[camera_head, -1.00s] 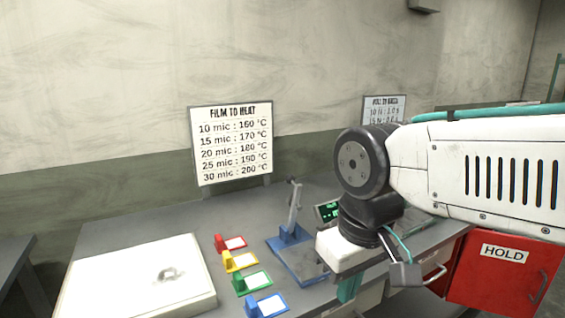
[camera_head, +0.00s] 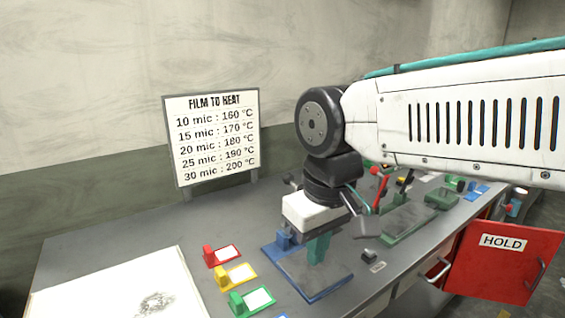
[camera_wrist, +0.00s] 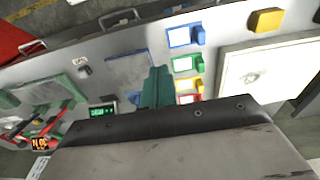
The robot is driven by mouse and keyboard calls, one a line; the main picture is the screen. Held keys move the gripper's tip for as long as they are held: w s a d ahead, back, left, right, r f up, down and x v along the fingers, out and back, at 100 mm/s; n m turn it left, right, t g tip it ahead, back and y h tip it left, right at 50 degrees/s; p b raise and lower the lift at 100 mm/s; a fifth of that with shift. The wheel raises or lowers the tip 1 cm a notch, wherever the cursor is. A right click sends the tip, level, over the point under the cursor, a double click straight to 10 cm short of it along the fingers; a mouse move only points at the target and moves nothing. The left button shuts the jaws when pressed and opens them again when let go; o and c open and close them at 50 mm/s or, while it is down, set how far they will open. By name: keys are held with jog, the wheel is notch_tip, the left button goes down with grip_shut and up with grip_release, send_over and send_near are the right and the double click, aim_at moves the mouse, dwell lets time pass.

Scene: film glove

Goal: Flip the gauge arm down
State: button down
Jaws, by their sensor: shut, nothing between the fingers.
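The gauge has a blue base with a grey plate (camera_head: 318,278) on the bench, and its plate also shows in the wrist view (camera_wrist: 125,68). A blue hinge block (camera_head: 283,241) stands at its rear left corner. The gauge arm is mostly hidden behind my wrist; a dark knob (camera_head: 291,181) beside the wrist may be its top, but I cannot tell. My gripper (camera_head: 318,250) points down, its teal fingers shut and empty, over the rear part of the plate. The fingers also show in the wrist view (camera_wrist: 158,85); contact with the arm cannot be seen.
Red, yellow and green tagged blocks (camera_head: 222,254) lie left of the gauge, beside a white panel (camera_head: 120,290). A green device with red levers (camera_head: 400,215) stands to the right. A small display (camera_wrist: 102,110) shows in the wrist view.

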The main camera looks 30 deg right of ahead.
jog(key=w+d+r, duration=0.3)
jog(key=w+r, duration=0.1)
jog(key=w, duration=0.5)
jog(key=w+d+r, duration=0.4)
jog(key=w+r, duration=0.1)
jog(key=w, duration=0.5)
jog(key=w+d+r+g, duration=0.1)
jog(key=w+d+r, duration=0.3)
jog(key=w, duration=0.6)
jog(key=shift+w+r, duration=0.25)
jog(key=shift+r, duration=0.1)
jog(key=shift+f, duration=0.1)
jog(key=s+f, duration=0.4)
jog(key=f, duration=0.6)
jog(key=shift+f, duration=0.4)
jog(key=shift+s, duration=0.1)
